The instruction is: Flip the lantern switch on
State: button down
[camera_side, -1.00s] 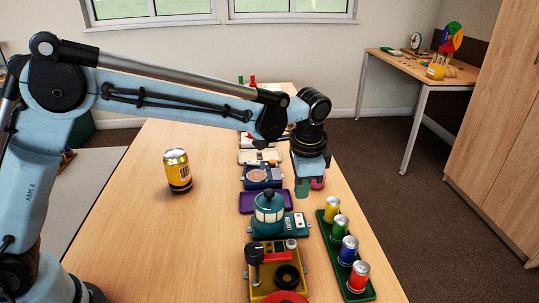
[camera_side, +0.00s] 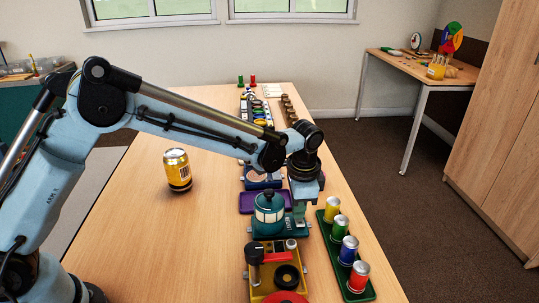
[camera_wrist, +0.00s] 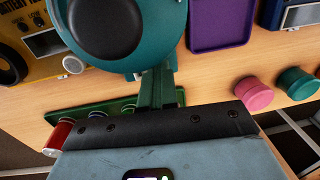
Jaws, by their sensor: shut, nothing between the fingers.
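The teal lantern (camera_side: 269,212) stands on a flat teal base (camera_side: 264,233) near the table's right side in the side view. In the wrist view the lantern (camera_wrist: 172,18) fills the top middle, with a dark round top. My gripper (camera_side: 298,216) is shut and empty, pointing down over the right part of the base, just right of the lantern body. Its green fingers (camera_wrist: 156,76) reach toward the lantern in the wrist view. I cannot make out the switch; the fingers cover that part of the base. Whether they touch the base, I cannot tell.
A green tray (camera_side: 364,296) with several small cans stands close at the right. A yellow device (camera_side: 256,292) is in front of the lantern, and a purple tray (camera_side: 247,203) behind it. A yellow can (camera_side: 177,170) stands left, with clear table around it.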

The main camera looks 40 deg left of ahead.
aim_at(300, 223)
jog(key=shift+s+d, duration=0.1)
jog(key=shift+s+d+r, duration=0.1)
jog(key=shift+s+d, duration=0.4)
dwell(0.4)
notch_tip(300, 223, up, 14)
jog(key=s+d, duration=0.1)
jog(key=shift+s+d, duration=0.2)
dwell(0.4)
jog(key=shift+w+a+t, duration=0.3)
jog(key=shift+w+a, duration=0.2)
jog(key=shift+w, duration=0.05)
